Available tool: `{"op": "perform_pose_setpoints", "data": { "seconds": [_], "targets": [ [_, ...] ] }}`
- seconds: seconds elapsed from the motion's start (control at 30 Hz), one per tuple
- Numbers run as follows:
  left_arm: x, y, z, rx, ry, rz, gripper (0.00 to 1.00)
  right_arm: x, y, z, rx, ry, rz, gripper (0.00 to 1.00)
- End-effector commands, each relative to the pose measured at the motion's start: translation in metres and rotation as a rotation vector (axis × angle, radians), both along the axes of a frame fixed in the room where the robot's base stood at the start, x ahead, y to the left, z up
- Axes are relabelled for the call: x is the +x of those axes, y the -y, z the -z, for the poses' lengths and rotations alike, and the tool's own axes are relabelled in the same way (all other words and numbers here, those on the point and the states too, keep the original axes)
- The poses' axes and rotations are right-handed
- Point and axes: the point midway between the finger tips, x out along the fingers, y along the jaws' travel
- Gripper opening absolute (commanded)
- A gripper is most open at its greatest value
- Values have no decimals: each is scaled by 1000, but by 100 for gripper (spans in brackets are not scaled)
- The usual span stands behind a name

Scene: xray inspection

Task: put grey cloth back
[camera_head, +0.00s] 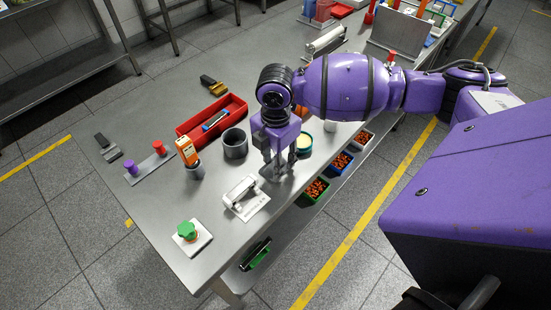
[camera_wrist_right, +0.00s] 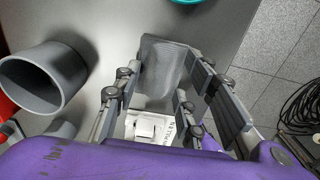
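A small grey cloth (camera_head: 275,177) lies on the metal table (camera_head: 150,110) near its front edge. In the right wrist view the grey cloth (camera_wrist_right: 163,62) shows as a creased, roughly four-sided piece between my right fingers. My right gripper (camera_head: 279,162) points down directly over the cloth, with its fingers apart. Whether the fingers touch the cloth is unclear. My left gripper is not in view.
A grey cup (camera_head: 235,143) and a red tray (camera_head: 212,121) stand left of the gripper. A white device on a plate (camera_head: 244,198) is close in front. A round teal-rimmed container (camera_head: 304,142) and bins of small orange parts (camera_head: 317,190) are to the right.

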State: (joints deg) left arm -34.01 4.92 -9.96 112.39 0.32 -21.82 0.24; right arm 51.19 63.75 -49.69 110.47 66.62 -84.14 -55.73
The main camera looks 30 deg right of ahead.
Motion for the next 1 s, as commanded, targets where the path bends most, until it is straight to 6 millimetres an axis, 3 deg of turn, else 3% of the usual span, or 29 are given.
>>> {"op": "perform_pose_setpoints", "data": {
  "seconds": [0.27,0.7,1.0],
  "targets": [
    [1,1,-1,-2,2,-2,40,0,0,-9,0,2,0,38],
    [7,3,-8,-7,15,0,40,1,0,-97,0,4,0,38],
    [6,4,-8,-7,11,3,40,0,0,-123,1,-1,0,38]
  ]
}}
